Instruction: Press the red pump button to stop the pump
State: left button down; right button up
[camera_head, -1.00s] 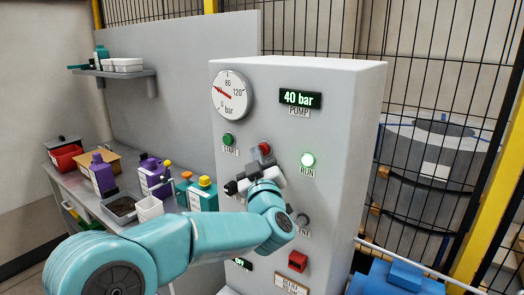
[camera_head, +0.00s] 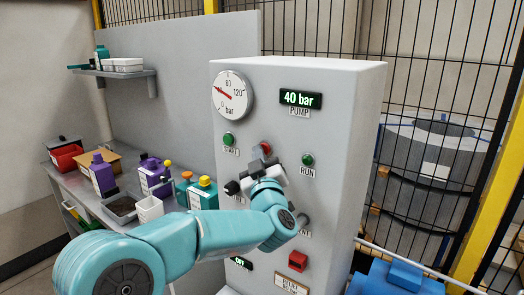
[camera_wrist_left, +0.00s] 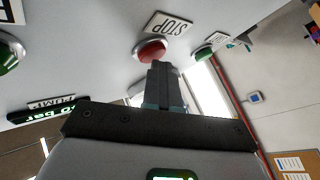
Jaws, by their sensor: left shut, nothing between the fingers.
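The red pump button (camera_head: 265,149) is on the front of the grey pump panel (camera_head: 340,130), partly hidden behind my left gripper. My left gripper (camera_head: 258,156) is shut and empty, with its fingertips at the button. In the left wrist view the red button (camera_wrist_left: 151,50) sits beside the STOP label (camera_wrist_left: 169,24), and the fingertips overlap its lower edge, seemingly touching it. The RUN lamp (camera_head: 308,160) is dark green, unlit. The pump display (camera_head: 300,99) reads 40 bar. My right gripper is not in view.
The green start button (camera_head: 228,140) is left of the red one, under a round gauge (camera_head: 232,95). A second red control (camera_head: 297,261) sits low on the panel. A bench (camera_head: 95,195) with bottles is at the left, a mesh fence (camera_head: 440,70) at the right.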

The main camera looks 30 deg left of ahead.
pick_arm(q)
jog(key=shift+s+f, duration=0.1)
jog(key=shift+s+b, duration=0.75)
jog(key=shift+s, duration=0.05)
jog(key=s+b, duration=0.2)
jog(key=s, duration=0.3)
jog(key=shift+a+b, duration=0.25)
jog(key=shift+b, duration=0.15)
